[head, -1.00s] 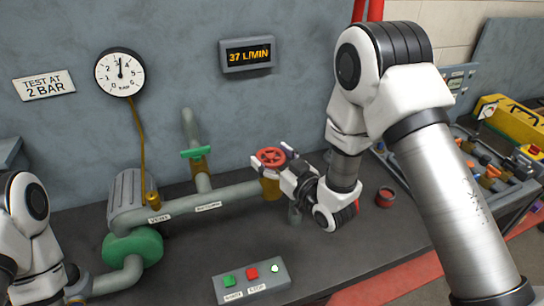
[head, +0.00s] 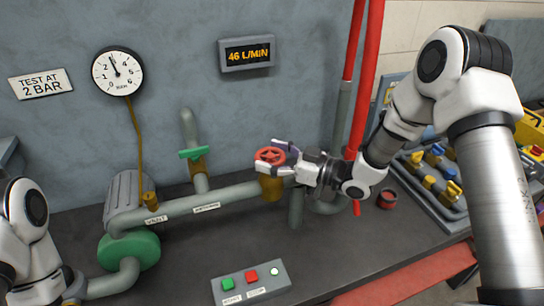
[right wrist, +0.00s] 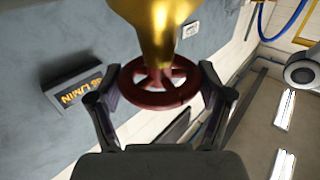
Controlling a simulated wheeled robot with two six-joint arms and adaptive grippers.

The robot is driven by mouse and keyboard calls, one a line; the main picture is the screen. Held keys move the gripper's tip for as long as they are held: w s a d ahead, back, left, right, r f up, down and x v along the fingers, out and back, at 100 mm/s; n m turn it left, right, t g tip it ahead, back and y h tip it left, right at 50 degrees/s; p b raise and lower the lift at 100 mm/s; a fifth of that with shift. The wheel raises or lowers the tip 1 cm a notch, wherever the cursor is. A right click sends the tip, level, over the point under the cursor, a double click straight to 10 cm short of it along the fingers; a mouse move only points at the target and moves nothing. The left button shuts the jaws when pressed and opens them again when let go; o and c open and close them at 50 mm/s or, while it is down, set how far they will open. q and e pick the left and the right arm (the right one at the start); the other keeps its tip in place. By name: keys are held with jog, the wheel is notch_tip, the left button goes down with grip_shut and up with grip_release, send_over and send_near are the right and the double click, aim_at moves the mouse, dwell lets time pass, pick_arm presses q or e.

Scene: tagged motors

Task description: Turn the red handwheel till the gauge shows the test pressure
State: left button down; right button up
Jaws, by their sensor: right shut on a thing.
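The red handwheel (head: 270,156) sits on a brass valve (head: 271,186) at the right end of the grey pipe. My right gripper (head: 283,160) is shut on its rim from the right. In the right wrist view the handwheel (right wrist: 160,88) is between the two fingers, with the brass body beyond it. The round gauge (head: 118,71) on the wall has its needle pointing up and slightly left, a little below 3. The sign (head: 41,84) reads "TEST AT 2 BAR". My left arm shows at the lower left; its gripper is not in view.
A flow display (head: 247,53) reads 46 L/MIN. A button box (head: 251,282) is in front.

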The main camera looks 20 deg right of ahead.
jog(key=shift+f, duration=0.1)
dwell(0.3)
jog(key=o, duration=1.1)
jog(key=shift+w+a, duration=0.15)
jog(key=v, duration=1.2)
